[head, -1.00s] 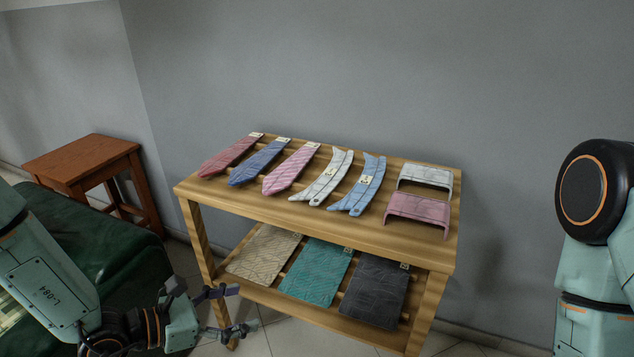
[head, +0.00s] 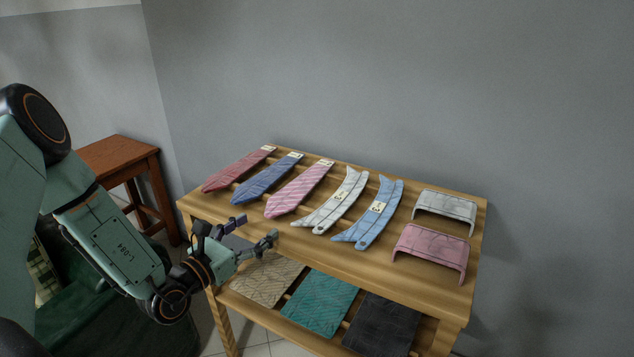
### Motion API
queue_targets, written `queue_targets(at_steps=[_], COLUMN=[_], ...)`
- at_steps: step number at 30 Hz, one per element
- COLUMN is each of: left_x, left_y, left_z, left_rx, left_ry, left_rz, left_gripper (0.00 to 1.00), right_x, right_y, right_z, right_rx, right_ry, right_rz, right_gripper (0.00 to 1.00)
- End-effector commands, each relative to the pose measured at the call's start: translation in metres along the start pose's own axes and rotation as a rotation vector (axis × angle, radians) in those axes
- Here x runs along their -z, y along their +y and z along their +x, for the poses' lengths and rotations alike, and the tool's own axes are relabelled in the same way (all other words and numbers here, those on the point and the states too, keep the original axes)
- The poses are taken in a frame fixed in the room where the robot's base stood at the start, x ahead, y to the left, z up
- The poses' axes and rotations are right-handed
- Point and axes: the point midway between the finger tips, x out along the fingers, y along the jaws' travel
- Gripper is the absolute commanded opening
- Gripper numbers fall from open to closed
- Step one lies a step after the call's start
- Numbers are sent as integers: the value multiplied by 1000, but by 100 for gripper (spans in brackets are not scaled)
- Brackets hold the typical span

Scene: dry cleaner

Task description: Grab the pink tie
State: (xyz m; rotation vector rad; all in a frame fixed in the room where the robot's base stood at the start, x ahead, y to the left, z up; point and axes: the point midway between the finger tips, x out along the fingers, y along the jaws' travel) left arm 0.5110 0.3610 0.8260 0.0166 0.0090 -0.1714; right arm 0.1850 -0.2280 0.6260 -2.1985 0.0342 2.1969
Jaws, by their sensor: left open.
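The pink tie (head: 299,190) lies flat on the top of the wooden rack (head: 375,268), third from the left, with its wide end toward me and a pale tag at its far end. A red tie (head: 238,171) and a blue tie (head: 266,178) lie to its left. My left gripper (head: 258,230) is open and empty, in front of the rack's near edge, below and to the left of the pink tie's wide end. It appears apart from the tie. My right gripper does not show.
A white collar piece (head: 333,203) and a blue one (head: 370,213) lie right of the pink tie, then white (head: 445,207) and pink (head: 430,246) cuffs. Folded cloths, including a teal one (head: 321,303), lie on the lower shelf. A brown stool (head: 123,155) stands left.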

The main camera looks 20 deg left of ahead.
Motion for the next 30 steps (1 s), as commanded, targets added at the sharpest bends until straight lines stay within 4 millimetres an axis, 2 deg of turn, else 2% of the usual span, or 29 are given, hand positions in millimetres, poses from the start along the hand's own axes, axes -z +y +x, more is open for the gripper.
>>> queue_targets(at_steps=[8,17,25,30], left_x=[-2,-1,-1,-2], left_y=[11,11,12,12], left_z=[-1,26,64,75], left_rx=[-36,-33,-30,-31], left_ry=[-12,-12,-11,-11], left_rz=[-2,0,0,-3], left_gripper=[75,75,75,75], right_x=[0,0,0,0], right_y=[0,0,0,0], right_z=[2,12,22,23], right_rx=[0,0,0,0], right_ry=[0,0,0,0], right_rz=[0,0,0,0], right_gripper=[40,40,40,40])
